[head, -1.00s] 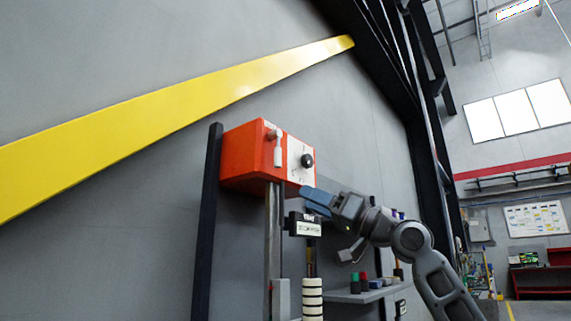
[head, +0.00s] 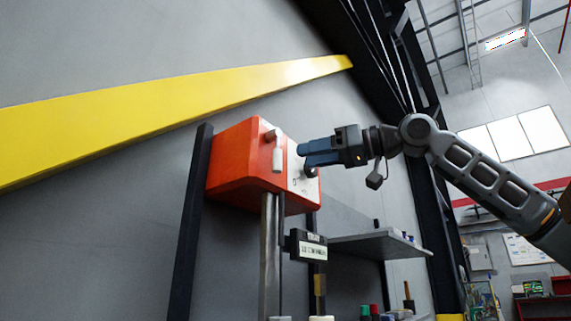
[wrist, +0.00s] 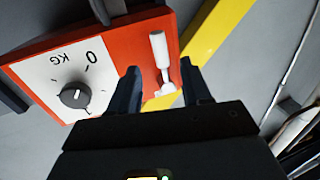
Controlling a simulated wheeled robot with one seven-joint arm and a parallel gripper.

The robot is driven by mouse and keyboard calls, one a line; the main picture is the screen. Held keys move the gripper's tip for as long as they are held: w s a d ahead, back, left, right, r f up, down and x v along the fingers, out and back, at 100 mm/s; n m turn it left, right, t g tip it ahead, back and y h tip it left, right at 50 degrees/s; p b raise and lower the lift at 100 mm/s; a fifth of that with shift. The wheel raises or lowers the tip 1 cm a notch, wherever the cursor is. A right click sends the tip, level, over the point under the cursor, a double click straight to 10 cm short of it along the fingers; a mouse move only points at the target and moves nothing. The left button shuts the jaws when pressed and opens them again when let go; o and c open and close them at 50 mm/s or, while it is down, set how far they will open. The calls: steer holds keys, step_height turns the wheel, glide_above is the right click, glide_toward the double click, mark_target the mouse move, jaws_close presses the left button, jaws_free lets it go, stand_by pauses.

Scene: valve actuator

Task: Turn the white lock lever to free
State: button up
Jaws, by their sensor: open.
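The white lock lever (head: 278,158) hangs on the front of the orange actuator box (head: 240,162) in the head view. In the wrist view the lever (wrist: 158,50) shows with its pale pivot (wrist: 165,90), lying between the fingers in the picture. My gripper (head: 301,155) is open and empty, level with the lever and just to its right in the head view. In the wrist view my gripper (wrist: 160,67) points at the box face. No contact with the lever is visible, and the exact gap is hard to judge.
A black knob (wrist: 75,95) sits on the white dial plate (wrist: 40,72) beside the lever; my gripper partly covers this area in the head view. A small label sign (head: 309,246) and a grey shelf (head: 375,246) lie below the box. A yellow beam (head: 180,112) runs along the wall.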

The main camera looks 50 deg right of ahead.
mark_target(274, 151)
steer(key=p+x, duration=0.1)
steer(key=x, duration=0.5)
steer(key=shift+w, duration=0.2)
steer(key=shift+c, duration=0.5)
jaws_close()
